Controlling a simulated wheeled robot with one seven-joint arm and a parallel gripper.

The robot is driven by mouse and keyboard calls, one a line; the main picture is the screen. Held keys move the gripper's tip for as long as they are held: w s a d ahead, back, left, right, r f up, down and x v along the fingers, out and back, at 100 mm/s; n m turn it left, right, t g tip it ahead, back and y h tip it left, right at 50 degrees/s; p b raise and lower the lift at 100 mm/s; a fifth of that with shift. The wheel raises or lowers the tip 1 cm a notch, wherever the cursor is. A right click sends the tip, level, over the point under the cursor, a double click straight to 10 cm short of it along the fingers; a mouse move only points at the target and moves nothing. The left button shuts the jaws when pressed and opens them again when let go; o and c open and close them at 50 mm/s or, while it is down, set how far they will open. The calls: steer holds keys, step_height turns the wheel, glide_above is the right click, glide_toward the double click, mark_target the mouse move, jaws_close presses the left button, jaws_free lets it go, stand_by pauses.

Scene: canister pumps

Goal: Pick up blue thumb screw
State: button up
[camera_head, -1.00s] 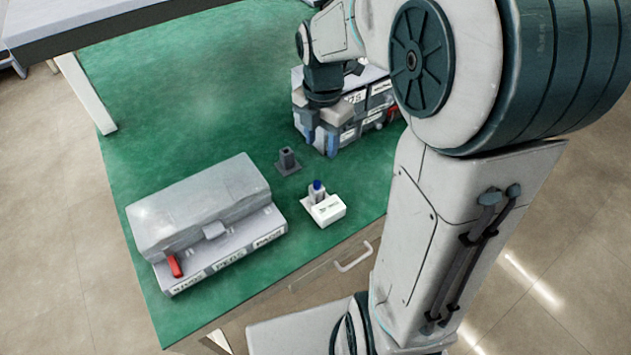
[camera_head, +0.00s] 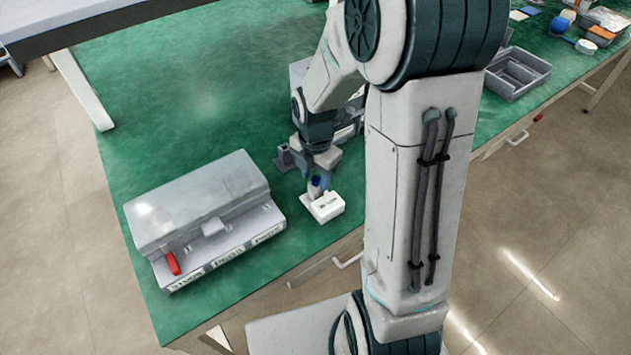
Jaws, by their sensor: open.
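The blue thumb screw (camera_head: 316,182) shows as a small blue spot on top of a small white block (camera_head: 327,209) on the green table. My gripper (camera_head: 317,178) is at the block, with its fingers pointing down around or just beside the blue screw. The jaws are open. The picture is too small to tell whether a finger touches the screw. My wrist hides part of the area just behind it.
A grey box-shaped unit with a red lever (camera_head: 200,215) stands at the left. A labelled unit behind my arm is mostly hidden. The table's front edge is near the block.

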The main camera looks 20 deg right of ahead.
jaws_close()
stand_by(0.3)
